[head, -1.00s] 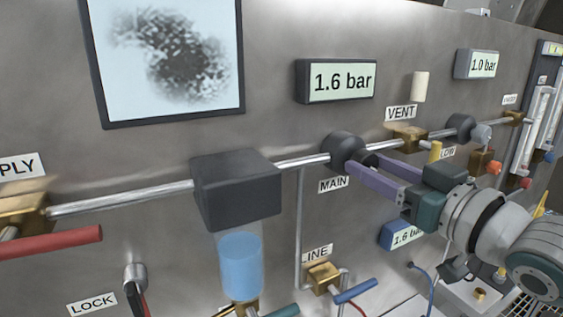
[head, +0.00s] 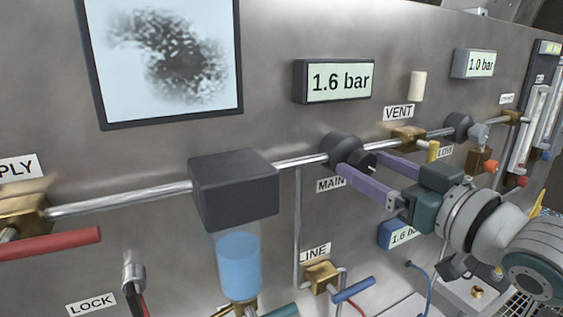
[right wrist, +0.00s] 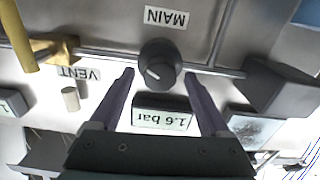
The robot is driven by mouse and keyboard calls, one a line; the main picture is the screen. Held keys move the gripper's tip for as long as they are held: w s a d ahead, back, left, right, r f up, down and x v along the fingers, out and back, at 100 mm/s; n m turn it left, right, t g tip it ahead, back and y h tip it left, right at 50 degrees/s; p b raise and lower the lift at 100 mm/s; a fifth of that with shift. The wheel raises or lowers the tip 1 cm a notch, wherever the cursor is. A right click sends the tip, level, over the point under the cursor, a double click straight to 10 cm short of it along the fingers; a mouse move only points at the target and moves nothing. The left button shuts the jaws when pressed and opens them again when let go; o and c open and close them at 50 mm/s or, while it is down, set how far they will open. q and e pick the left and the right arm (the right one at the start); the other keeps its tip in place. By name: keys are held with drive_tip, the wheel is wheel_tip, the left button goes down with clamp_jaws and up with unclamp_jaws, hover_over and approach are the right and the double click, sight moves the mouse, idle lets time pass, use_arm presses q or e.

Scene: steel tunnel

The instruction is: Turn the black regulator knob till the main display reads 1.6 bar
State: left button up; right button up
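The black regulator knob (head: 361,160) sits on the pipe above the MAIN label (head: 331,185). In the right wrist view the knob (right wrist: 158,69) shows a white pointer line. The main display (head: 340,80) reads 1.6 bar; it also shows upside down in the right wrist view (right wrist: 162,117). My right gripper (head: 362,166) is open, its two purple fingers spread on either side of the knob. In the right wrist view a gap shows between each fingertip and the knob. My left gripper is not in view.
A VENT valve (head: 408,138) and a second display (head: 475,64) reading 1.0 bar are to the right. A lower display (head: 397,235) hangs below my right gripper. A dark block (head: 234,188) with a blue bowl is left of the knob. A red lever (head: 50,244) is far left.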

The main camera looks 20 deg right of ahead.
drive_tip(key=s+b, duration=0.2)
drive_tip(key=s, duration=0.8)
drive_tip(key=shift+d, duration=0.4)
drive_tip(key=s+a+f+g+h, duration=0.1)
drive_tip(key=s+a+f+g, duration=0.35)
drive_tip(key=f+g, duration=0.4)
drive_tip(key=s+a+f+g, duration=0.5)
drive_tip(key=s+a+f, duration=0.1)
drive_tip(key=s, duration=0.4)
wheel_tip(320, 180, up, 21)
drive_tip(key=s+p, duration=0.1)
drive_tip(key=p, duration=1.9)
drive_tip(key=shift+a+f+g, duration=0.15)
drive_tip(key=shift+a+g, duration=0.1)
drive_tip(key=shift+g, duration=0.2)
